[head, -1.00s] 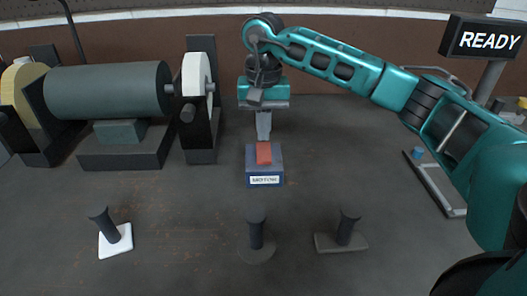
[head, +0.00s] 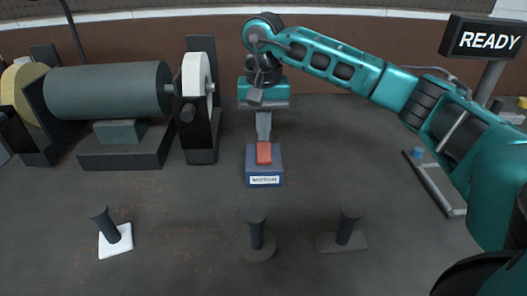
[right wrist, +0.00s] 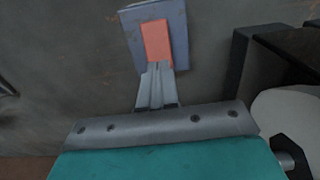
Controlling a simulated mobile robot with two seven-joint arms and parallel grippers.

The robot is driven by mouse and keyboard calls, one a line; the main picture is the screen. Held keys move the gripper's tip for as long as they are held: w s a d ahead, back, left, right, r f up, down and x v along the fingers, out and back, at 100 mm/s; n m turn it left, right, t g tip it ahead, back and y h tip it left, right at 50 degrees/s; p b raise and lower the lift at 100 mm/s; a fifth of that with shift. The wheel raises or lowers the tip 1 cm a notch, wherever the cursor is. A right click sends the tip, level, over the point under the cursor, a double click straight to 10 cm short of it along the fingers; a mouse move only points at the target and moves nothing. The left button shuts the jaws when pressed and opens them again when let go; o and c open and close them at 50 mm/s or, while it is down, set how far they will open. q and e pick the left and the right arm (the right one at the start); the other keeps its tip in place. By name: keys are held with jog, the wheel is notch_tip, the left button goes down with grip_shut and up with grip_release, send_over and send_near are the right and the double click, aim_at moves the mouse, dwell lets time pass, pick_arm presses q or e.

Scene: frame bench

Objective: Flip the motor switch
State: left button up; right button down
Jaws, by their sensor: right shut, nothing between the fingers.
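The motor switch is a blue-grey box (head: 250,168) with a red rocker (head: 264,153) on top and a white label on its front. It stands on the bench right of the motor. My right gripper (head: 263,138) is shut and empty, pointing down at the far end of the red rocker. In the right wrist view the closed fingertips (right wrist: 154,68) meet the near edge of the orange-red rocker (right wrist: 157,41) on the switch box (right wrist: 181,20); I cannot tell if they touch it. My left gripper is not in view.
A bench grinder with a dark motor body (head: 108,90) and a white wheel (head: 196,76) stands at left. Several dark pegs on small bases stand in front, one on a white base (head: 115,241). A sign (head: 484,38) at right reads READY. The front bench is clear between the pegs.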

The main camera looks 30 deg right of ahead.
aim_at(264, 146)
jog(key=shift+f+b, duration=0.75)
jog(key=shift+f, duration=0.4)
dwell(0.4)
jog(key=shift+r, duration=0.15)
jog(key=shift+r+p, duration=2.7)
jog(key=shift+r, duration=0.8)
jog(key=shift+f, duration=0.1)
